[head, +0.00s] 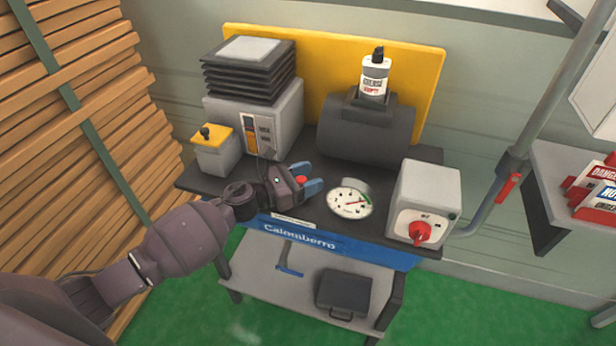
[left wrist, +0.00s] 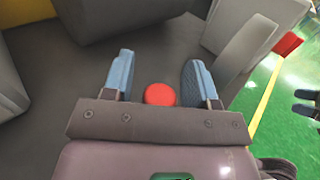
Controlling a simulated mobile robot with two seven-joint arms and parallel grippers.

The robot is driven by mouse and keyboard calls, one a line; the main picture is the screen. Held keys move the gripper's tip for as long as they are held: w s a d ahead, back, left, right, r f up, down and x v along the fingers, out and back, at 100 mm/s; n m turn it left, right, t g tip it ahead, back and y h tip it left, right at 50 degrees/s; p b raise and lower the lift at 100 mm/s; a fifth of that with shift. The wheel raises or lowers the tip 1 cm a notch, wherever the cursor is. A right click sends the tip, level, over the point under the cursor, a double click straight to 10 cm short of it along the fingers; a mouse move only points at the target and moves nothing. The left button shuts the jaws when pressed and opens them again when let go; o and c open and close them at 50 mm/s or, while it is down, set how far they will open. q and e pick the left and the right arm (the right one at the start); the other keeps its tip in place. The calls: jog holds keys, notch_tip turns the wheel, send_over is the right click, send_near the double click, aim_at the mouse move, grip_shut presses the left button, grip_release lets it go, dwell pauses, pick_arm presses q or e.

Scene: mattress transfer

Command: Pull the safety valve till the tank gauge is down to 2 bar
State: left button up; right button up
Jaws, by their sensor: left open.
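The dark tank (head: 365,135) lies on the bench at the back. A round white pressure gauge (head: 350,200) faces up in front of it; its needle is too small to read. A small red knob (head: 301,181), which looks like the safety valve's, is at my left gripper (head: 308,179). The left gripper is open with blue fingers. In the left wrist view the red knob (left wrist: 160,95) sits between the fingers near the palm, with gaps on both sides. Two dark bluish finger shapes at that view's right edge look like my right gripper (left wrist: 305,101), cut off by the frame.
A grey box with a red rotary switch (head: 419,232) stands right of the gauge. A grey machine with black bellows (head: 250,70) and a yellow-topped container (head: 212,137) stand at left. A bottle (head: 375,75) stands above the tank. Wooden slats (head: 70,120) border the left.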

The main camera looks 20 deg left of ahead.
pick_arm(q)
jog(key=shift+c, duration=0.3)
pick_arm(e)
jog(key=shift+s, duration=0.1)
pick_arm(q)
grip_shut()
jog(key=shift+r+p, duration=0.35)
jog(key=shift+r, duration=0.55)
jog(key=shift+f, duration=0.1)
jog(key=shift+o, duration=0.3)
grip_release()
pick_arm(e)
jog(key=shift+r, duration=0.3)
